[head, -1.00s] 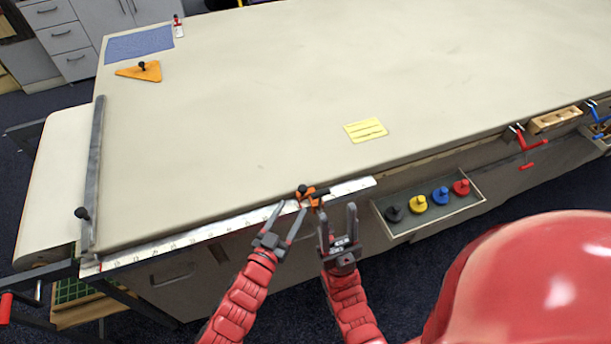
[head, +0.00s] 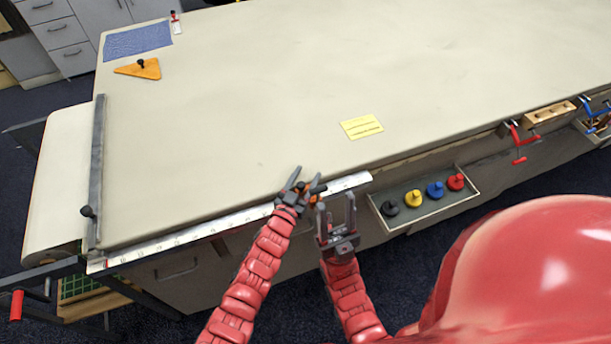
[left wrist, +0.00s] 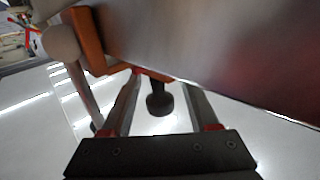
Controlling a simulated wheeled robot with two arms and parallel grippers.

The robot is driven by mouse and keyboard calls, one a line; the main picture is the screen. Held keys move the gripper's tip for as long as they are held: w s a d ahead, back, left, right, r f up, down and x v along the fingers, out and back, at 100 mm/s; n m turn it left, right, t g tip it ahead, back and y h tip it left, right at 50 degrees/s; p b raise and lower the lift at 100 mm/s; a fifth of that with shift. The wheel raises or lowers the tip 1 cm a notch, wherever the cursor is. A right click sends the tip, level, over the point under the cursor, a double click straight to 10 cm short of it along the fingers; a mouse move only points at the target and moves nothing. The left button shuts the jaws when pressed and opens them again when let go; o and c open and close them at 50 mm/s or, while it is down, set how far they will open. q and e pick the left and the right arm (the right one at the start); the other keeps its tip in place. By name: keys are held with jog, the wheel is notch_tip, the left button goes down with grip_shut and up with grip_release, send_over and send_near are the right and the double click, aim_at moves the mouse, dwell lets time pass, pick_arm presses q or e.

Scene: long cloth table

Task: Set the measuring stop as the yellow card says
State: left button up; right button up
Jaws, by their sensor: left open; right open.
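The orange measuring stop (head: 312,187) sits on the white ruler rail (head: 190,235) along the table's front edge, toward its right end. It is partly hidden by my left gripper (head: 306,177), which is open with its fingers around or beside it. In the left wrist view, the stop's orange bracket (left wrist: 90,42) is ahead and a dark knob (left wrist: 158,100) shows between the open fingers; I cannot tell whether they touch it. My right gripper (head: 335,203) is open and empty, just right of and below the stop. The yellow card (head: 361,127) lies on the table; its writing is too small to read.
A tray (head: 425,216) with black, yellow, blue and red knobs hangs at the front, right of the rail. Red (head: 518,143) and blue clamps hang further right. A grey bar (head: 97,170) lies along the left edge. An orange triangle (head: 140,69) lies far left. The middle is clear.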

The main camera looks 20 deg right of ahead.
pick_arm(q)
grip_shut()
dwell(1.4)
